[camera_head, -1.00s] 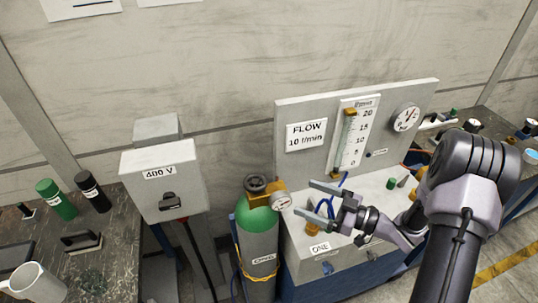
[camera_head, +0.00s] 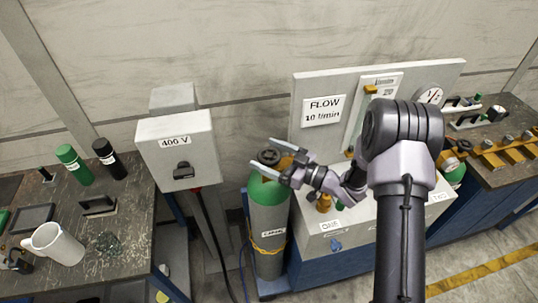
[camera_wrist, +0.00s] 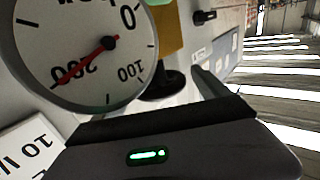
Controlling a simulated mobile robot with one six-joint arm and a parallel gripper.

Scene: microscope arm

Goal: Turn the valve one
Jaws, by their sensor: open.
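The label ONE (camera_head: 330,225) is on the front of the grey bench box, with a blue knob (camera_head: 336,245) below it. To its left stands a green-topped grey gas cylinder (camera_head: 268,222) with a dark round handwheel (camera_head: 269,157) on top. In the wrist view a round gauge (camera_wrist: 85,50) with a red needle is close, beside a brass block (camera_wrist: 180,25). The gripper body fills the bottom.
A grey 400 V box (camera_head: 175,150) stands left of the cylinder. The FLOW panel (camera_head: 322,111) rises behind the bench box. A left table holds a white mug (camera_head: 56,243) and bottles.

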